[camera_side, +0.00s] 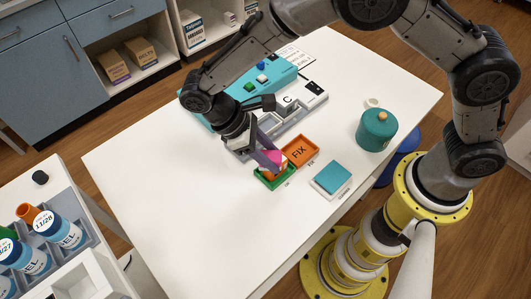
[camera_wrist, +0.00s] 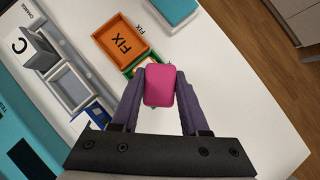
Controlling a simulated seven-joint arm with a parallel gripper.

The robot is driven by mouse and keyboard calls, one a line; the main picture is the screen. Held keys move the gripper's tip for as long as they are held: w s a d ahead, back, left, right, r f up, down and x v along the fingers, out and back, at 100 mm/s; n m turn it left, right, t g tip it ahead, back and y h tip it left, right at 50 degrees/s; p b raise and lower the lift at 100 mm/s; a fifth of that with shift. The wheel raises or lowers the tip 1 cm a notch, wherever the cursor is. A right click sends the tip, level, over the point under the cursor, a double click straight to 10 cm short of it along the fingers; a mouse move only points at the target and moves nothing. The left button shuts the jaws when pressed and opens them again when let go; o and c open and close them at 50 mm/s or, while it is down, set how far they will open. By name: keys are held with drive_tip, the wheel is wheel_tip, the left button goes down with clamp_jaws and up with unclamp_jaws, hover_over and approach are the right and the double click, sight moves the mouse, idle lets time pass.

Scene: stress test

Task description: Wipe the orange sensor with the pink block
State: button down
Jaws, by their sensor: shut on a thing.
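My gripper (camera_side: 268,160) is shut on the pink block (camera_wrist: 160,85), which sits between its two purple fingers in the wrist view. In the side view the pink block (camera_side: 271,155) is partly hidden by a finger, low over a small green tray (camera_side: 262,179). Something orange (camera_side: 269,173), perhaps the orange sensor, shows in the green tray just below the block. In the wrist view the block hides most of the green tray (camera_wrist: 131,72). I cannot tell whether the block touches the orange thing.
An orange tray marked FIX (camera_side: 300,151) adjoins the green tray. A teal pad on a white base (camera_side: 332,178) and a teal lidded pot (camera_side: 377,130) stand to the right. A grey tray with a block marked C (camera_wrist: 35,48) lies behind.

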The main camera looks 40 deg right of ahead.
drive_tip(key=d, duration=0.4)
drive_tip(key=shift+a, duration=2.75)
drive_tip(key=shift+a+r, duration=0.15)
drive_tip(key=shift+r, duration=3.9)
